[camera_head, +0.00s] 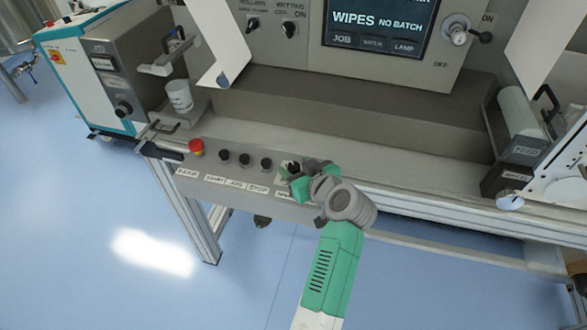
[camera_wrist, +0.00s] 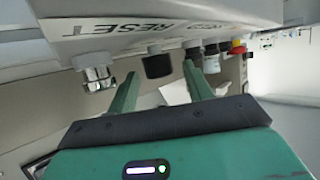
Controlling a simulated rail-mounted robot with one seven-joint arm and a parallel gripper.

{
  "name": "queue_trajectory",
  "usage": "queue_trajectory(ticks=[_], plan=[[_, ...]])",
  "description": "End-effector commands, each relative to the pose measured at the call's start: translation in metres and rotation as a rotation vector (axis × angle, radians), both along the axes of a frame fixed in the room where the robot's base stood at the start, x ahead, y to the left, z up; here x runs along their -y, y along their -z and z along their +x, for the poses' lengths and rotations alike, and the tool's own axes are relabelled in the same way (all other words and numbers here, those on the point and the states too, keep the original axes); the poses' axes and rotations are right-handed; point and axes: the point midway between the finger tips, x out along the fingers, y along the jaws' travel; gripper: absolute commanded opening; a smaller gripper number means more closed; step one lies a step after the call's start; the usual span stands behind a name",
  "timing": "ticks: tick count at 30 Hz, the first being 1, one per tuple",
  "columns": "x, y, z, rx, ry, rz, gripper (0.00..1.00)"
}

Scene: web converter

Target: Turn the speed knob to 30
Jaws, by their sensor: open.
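The black knob (camera_wrist: 157,66), apparently the speed knob, stands out from the front panel in the wrist view. My gripper (camera_wrist: 161,76) is open, with one green finger on each side of the knob in the picture. I cannot tell whether either finger touches it. In the head view my gripper (camera_head: 296,180) is at the right part of the sloping button panel (camera_head: 240,190) and mostly hides the knob. The knob's pointer and scale cannot be read.
A silver button (camera_wrist: 97,72) near a RESET label is left of the knob in the wrist view. Several black buttons (camera_head: 245,160) and a red emergency stop (camera_head: 196,147) line the panel. The floor in front is clear.

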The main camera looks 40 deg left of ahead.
Motion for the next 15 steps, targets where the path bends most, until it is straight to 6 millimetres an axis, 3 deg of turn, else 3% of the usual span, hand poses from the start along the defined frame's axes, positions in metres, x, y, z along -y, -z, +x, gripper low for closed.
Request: queue_trajectory(ticks=[4, 13, 15], plan=[[-0.014, 0.007, 0.005, 0.0, 0.0, 0.0, 0.51], [-0.017, 0.007, 0.006, 0.001, 0.001, 0.001, 0.51], [-0.017, 0.007, 0.006, 0.001, 0.001, 0.001, 0.37]])
